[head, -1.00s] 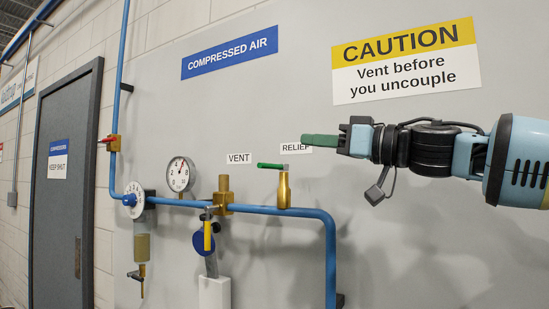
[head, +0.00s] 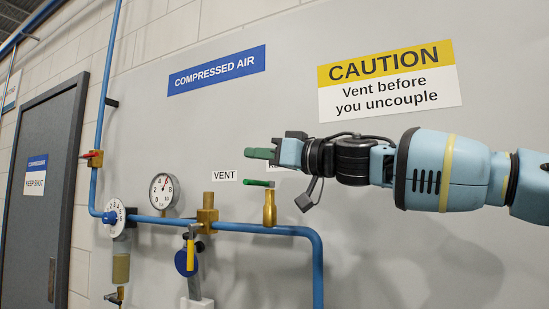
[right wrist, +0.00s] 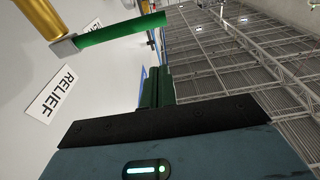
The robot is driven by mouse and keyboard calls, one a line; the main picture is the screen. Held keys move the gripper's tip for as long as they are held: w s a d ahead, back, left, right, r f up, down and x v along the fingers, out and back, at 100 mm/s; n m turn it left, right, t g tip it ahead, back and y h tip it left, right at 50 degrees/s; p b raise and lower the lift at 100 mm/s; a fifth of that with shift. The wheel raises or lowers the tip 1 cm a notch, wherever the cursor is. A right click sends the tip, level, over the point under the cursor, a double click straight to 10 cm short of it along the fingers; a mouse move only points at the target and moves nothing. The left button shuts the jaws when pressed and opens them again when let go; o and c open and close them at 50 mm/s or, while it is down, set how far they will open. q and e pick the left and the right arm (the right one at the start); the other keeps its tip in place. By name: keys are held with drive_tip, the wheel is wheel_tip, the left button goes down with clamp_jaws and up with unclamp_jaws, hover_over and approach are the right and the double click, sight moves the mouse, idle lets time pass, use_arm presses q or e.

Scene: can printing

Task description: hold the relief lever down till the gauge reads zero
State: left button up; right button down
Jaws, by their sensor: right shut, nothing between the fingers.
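The relief lever (head: 257,183) is a green bar, about level, on top of a brass valve (head: 269,208) on the blue pipe. My right gripper (head: 259,154) is shut and empty, its green fingertips a little above the lever in the head view, with a gap between. In the right wrist view, the shut fingers (right wrist: 154,86) and the green lever (right wrist: 120,30) show apart. The round gauge (head: 164,190) has its needle pointing up and slightly right, off zero; the exact value is too small to read. My left gripper is not in view.
A VENT label (head: 224,176) is left of the lever; the RELIEF label (right wrist: 53,96) is mostly hidden behind my gripper in the head view. A yellow-handled valve (head: 190,250) hangs below the blue pipe (head: 318,262). A caution sign (head: 390,82) is above my arm.

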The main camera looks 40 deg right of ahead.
sight(259, 183)
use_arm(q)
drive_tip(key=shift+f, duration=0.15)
use_arm(e)
drive_tip(key=f, duration=0.4)
drive_tip(key=shift+s, duration=0.2)
drive_tip(key=shift+d, duration=0.2)
